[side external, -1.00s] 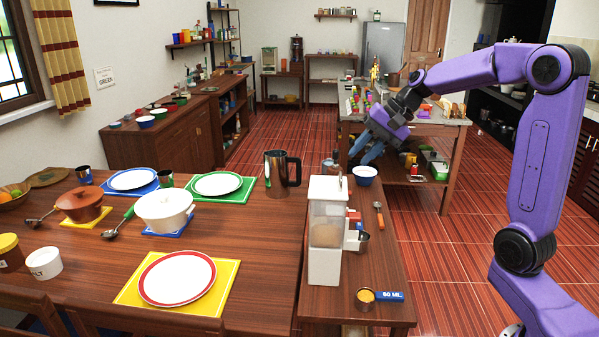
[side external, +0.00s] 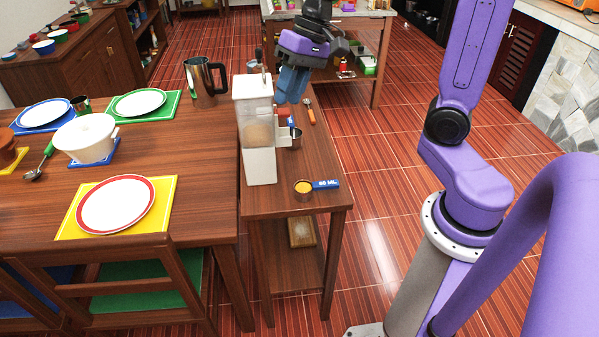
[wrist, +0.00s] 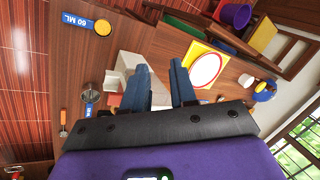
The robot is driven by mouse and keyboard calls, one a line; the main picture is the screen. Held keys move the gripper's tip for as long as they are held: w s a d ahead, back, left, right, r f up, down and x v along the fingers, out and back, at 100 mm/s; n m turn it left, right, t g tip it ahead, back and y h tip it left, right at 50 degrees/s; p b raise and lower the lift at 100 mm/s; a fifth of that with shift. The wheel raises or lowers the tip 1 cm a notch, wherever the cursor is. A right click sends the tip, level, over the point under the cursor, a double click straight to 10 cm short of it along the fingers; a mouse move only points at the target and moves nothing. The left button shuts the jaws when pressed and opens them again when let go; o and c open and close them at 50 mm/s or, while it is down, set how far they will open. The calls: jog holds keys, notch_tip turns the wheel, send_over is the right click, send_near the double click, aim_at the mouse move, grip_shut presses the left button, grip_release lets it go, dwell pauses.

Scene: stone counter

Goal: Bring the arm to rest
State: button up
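My gripper (side external: 291,98) hangs over the narrow wooden side table (side external: 275,205), with its blue fingers pointing down. It is behind and to the right of the white dispenser (side external: 258,165) in the side external view. In the wrist view the two blue fingers of my gripper (wrist: 156,68) stand apart with nothing held between them. I cannot tell whether the fingers touch anything on the table.
A measuring cup with a blue handle (side external: 327,184) lies near the table's front. An orange-handled utensil (side external: 310,112) lies close to the gripper. A metal pitcher (side external: 204,80) and a red-rimmed plate (side external: 117,205) are on the dining table.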

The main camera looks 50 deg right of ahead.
jog(key=s+f+n+h, duration=0.2)
jog(key=s+n, duration=0.5)
jog(key=s, duration=0.4)
jog(key=s+a+f+n+g+h, duration=0.1)
jog(key=s+f+n, duration=0.3)
jog(key=s+n, duration=0.3)
jog(key=shift+s+a+f+n+h, duration=0.2)
jog(key=shift+s+f+n+h, duration=0.15)
jog(key=shift+s, duration=1.55)
jog(key=shift+r, duration=0.1)
